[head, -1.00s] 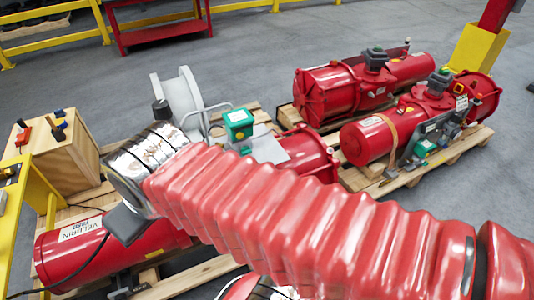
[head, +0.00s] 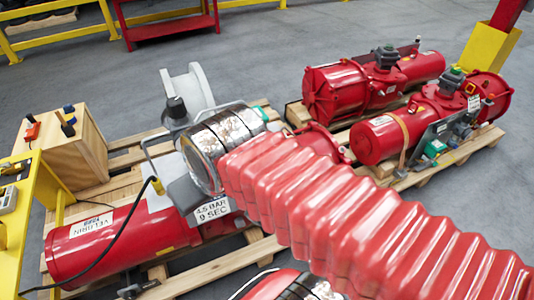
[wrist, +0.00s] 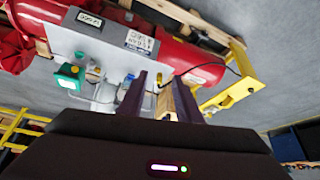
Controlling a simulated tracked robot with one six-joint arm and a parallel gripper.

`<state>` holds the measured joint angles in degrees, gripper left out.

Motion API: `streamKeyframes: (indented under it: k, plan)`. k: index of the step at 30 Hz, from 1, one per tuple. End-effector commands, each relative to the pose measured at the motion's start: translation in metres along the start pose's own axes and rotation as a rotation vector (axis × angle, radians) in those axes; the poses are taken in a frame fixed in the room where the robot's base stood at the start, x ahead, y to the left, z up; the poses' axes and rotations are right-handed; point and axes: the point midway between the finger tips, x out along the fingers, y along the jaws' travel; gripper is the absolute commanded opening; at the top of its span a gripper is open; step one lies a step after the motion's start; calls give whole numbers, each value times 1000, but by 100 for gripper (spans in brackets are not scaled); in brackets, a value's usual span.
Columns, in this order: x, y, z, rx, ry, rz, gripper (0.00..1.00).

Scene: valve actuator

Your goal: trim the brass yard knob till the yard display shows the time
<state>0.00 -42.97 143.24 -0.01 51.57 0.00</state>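The yard actuator is a red cylinder (head: 125,240) with a "VELBRIN YARD" label, lying on a pallet. Its grey plate carries a "4.5 BAR 9 SEC" label (head: 211,210), also seen in the wrist view (wrist: 140,41). A green box with a lit display (wrist: 69,76) sits at the plate's edge in the wrist view; its reading is too small to tell. Small fittings, one blue (wrist: 129,78), stand near the fingers. I cannot make out which is the brass knob. My gripper (wrist: 160,77) is open, with nothing seen held between its dark fingers.
A wooden box (head: 65,150) with several small levers stands at the left. A yellow stand (head: 25,235) is at the left edge, with a black cable (head: 110,250) running to the plate. Two more red actuators (head: 385,140) lie on pallets at the right. Grey floor is free behind.

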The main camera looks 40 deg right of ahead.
Motion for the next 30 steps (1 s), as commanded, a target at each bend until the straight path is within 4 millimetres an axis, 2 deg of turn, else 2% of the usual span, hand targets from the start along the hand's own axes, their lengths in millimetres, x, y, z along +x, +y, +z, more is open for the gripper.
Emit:
streamKeyframes:
  k: [4,8,12,14,24,30]
  plan:
    - [0,0,0,0,0,0,32]
    - [1,2,-2,1,2,4,41]
    - [11,8,-14,7,18,25,51]
    - [18,11,-22,11,31,41,52]
    - [77,74,-82,7,140,159,52]
    - [113,115,-108,-11,203,215,52]
